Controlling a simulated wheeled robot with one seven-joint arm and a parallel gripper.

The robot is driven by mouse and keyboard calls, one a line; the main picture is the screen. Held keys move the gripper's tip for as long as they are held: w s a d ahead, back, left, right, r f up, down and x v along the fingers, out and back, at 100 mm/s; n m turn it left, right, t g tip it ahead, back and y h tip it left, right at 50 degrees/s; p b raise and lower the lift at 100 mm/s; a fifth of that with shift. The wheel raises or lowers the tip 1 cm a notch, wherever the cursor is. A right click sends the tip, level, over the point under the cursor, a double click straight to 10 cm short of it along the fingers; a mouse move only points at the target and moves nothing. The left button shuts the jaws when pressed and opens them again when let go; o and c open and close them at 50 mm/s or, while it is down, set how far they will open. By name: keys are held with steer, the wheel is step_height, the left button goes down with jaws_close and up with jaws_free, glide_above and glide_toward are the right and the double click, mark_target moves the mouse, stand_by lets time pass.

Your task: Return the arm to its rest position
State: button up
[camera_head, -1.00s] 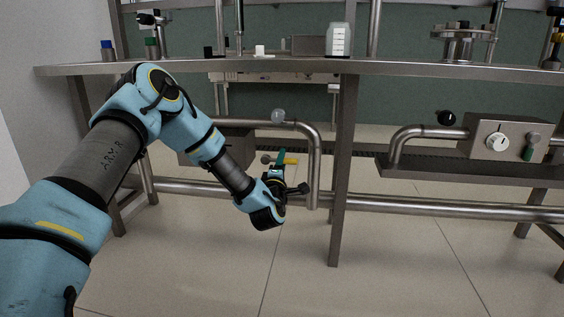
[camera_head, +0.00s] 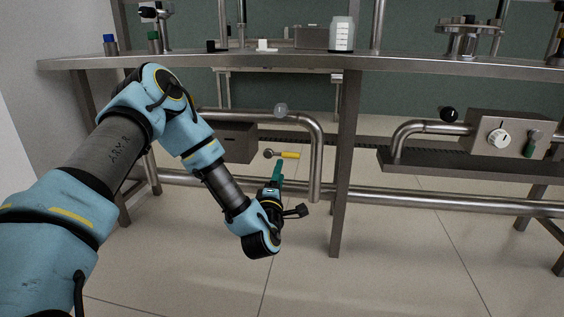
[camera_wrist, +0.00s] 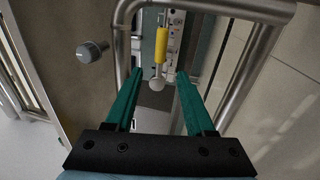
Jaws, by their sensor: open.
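My arm reaches in from the left in the head view and bends down in front of the steel bench. My gripper (camera_head: 278,168) hangs below the bench top, its green fingers pointing away from me. In the wrist view my gripper (camera_wrist: 160,74) has its two green fingers apart, with nothing held between them. A yellow-handled lever with a round metal end (camera_head: 288,155) is just beyond the fingertips in the head view. It also shows beyond the fingers in the wrist view, its yellow handle (camera_wrist: 161,45) apart from them.
A bent steel pipe (camera_head: 317,165) is right of my gripper, and a bench leg (camera_head: 345,190) stands farther right. A lower rail (camera_head: 430,204) crosses behind. The steel bench top (camera_head: 270,61) carries bottles and fittings. A control box with a white dial (camera_head: 498,138) is at right. The foreground floor is clear.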

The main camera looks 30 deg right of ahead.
steer(key=shift+s+a+f, duration=0.15)
steer(key=shift+s+a, duration=0.3)
steer(key=shift+s, duration=0.05)
steer(key=w+a+m+g+y+p, duration=0.1)
steer(key=w+a+m+g+y, duration=0.2)
steer(key=w+a+m+g, duration=0.35)
steer(key=w+a+r+m+y+p, duration=0.15)
steer(key=a+m+y, duration=0.35)
steer(key=a, duration=1.2)
steer(key=s+a+r+g+y, duration=0.35)
steer(key=s+a, duration=0.45)
steer(key=a, duration=0.3)
steer(key=s+a+r+g+y, duration=0.2)
steer(key=s+a+r+g, duration=0.15)
steer(key=s+a, duration=0.55)
step_height(320, 180, up, 37)
steer(key=w+a+p, duration=0.1)
steer(key=w+p, duration=0.1)
steer(key=p, duration=3.6)
steer(key=shift+a+r+n, duration=0.15)
steer(key=shift+a+n, duration=0.2)
